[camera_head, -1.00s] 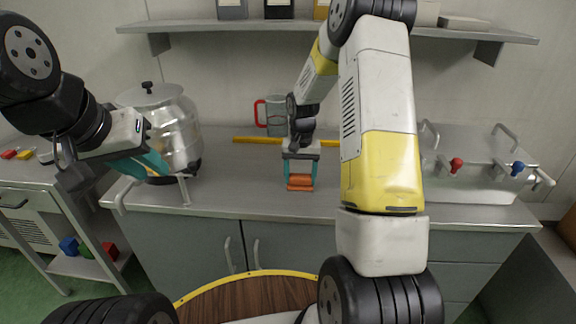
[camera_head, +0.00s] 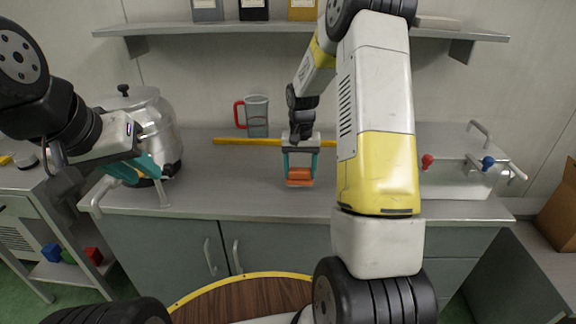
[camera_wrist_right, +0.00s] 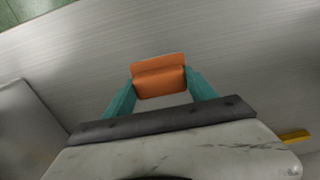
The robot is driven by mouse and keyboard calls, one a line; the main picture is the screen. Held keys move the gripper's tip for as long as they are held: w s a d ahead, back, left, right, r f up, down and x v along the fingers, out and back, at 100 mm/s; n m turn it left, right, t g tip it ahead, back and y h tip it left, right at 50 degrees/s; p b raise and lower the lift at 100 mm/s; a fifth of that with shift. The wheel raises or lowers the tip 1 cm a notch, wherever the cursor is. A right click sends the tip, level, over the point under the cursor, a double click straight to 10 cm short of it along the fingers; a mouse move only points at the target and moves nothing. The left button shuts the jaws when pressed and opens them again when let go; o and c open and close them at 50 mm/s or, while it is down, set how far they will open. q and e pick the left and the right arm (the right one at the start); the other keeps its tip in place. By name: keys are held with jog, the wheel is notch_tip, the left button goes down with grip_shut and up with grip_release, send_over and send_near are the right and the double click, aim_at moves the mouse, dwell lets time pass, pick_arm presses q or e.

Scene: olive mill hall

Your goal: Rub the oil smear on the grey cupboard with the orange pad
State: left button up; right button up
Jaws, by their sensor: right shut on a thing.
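My right gripper (camera_head: 299,170) is shut on the orange pad (camera_head: 299,177) and holds it over the front part of the steel counter (camera_head: 250,203). In the right wrist view the orange pad (camera_wrist_right: 159,76) sits between the teal fingers. The grey cupboard (camera_head: 165,245) is under the counter, with its doors and upright handles facing me. I cannot make out an oil smear on it; my right arm and the round wooden top hide parts of its front. My left gripper (camera_head: 140,170) is at the left, in front of the steel urn; its finger gap is unclear.
The steel urn (camera_head: 148,122), a red-handled jug (camera_head: 257,115) and a yellow bar (camera_head: 232,141) are on the counter. A steel box with red and blue knobs (camera_head: 455,175) stands at the right. A round wooden top (camera_head: 240,297) is in front of the cupboard. A shelf (camera_head: 200,27) hangs above.

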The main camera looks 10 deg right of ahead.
jog(key=shift+s+r, duration=0.1)
jog(key=shift+r, duration=2.65)
jog(key=shift+d, duration=0.1)
